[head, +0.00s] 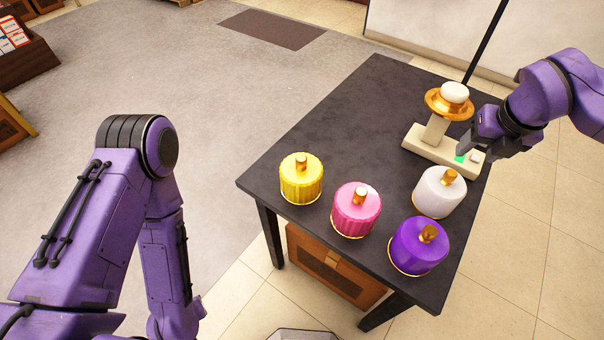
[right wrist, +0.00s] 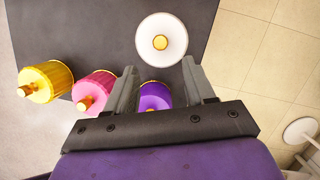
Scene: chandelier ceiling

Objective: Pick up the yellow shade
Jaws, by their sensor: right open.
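The yellow shade (head: 301,182) stands upright on the dark table, nearest its left edge, with a gold knob on top. It also shows at the left of the right wrist view (right wrist: 45,82). My right gripper (head: 485,150) is at the table's right side, beside the lamp stand, well to the right of the yellow shade and apart from it. In the right wrist view its two fingers (right wrist: 159,68) are spread with nothing held between them. My left arm hangs at the left of the head view, and its gripper is not visible.
A pink shade (head: 356,213), a purple shade (head: 420,248) and a white shade (head: 439,195) stand on the table (head: 345,120). A cream lamp stand (head: 425,145) with a gold disc and green light is at the back right. The table's back left is clear.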

